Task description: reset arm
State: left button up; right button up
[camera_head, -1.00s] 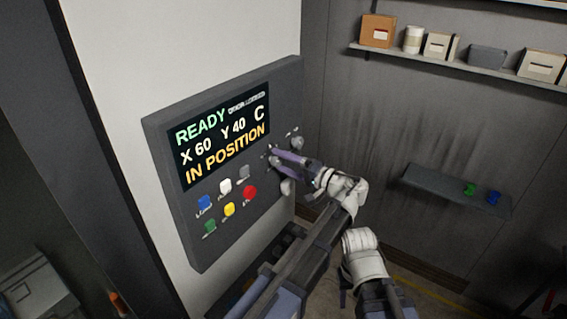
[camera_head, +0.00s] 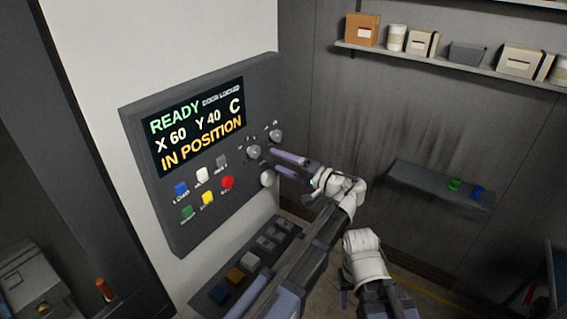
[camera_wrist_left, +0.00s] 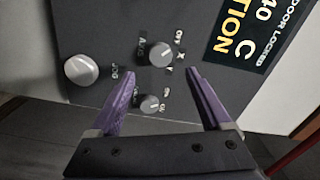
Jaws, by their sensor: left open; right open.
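My left gripper (camera_head: 275,162) is open and empty, its purple fingers pointing at the right side of the grey control panel (camera_head: 190,235). In the left wrist view the fingers (camera_wrist_left: 160,74) are spread apart with a small grey knob (camera_wrist_left: 150,104) seen between them. Another knob (camera_wrist_left: 160,53) and a larger pale round knob (camera_wrist_left: 80,70) lie beyond the fingertips. The fingers appear clear of the panel. The panel screen (camera_head: 197,128) reads READY, DOOR LOCKED, X 60, Y 40, C, IN POSITION.
The panel has several coloured buttons, among them a red one (camera_head: 227,183). A lower console (camera_head: 222,276) with square keys sits below it. A wall shelf (camera_head: 450,66) holds boxes and tins. A small ledge (camera_head: 430,183) carries green and blue items. Open space lies before the back wall.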

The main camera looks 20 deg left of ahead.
pick_arm(q)
jog(key=s+a+f+g+h, duration=0.25)
jog(key=s+f+h, duration=0.2)
jog(key=f, duration=0.35)
jog(key=s+a+f+g+h, duration=0.2)
jog(key=s+a+f+h, duration=0.15)
jog(key=s+f, duration=0.35)
jog(key=s+d+f+h, duration=0.7)
jog(key=d+h, duration=0.1)
jog(key=h, duration=0.1)
jog(key=s+d+f+m+g+b, duration=0.1)
jog(key=s+d+f+b, duration=0.1)
jog(key=d+f+b, duration=0.3)
jog(key=s+d+f+m+g+y+b, duration=0.1)
jog(key=d+f+b, duration=0.5)
jog(key=f+b, duration=0.7)
jog(key=s+m, duration=0.1)
jog(key=s, duration=0.1)
jog(key=shift+s+d+f+b, duration=0.2)
jog(key=shift+s+d+b, duration=0.1)
jog(key=shift+s, duration=0.05)
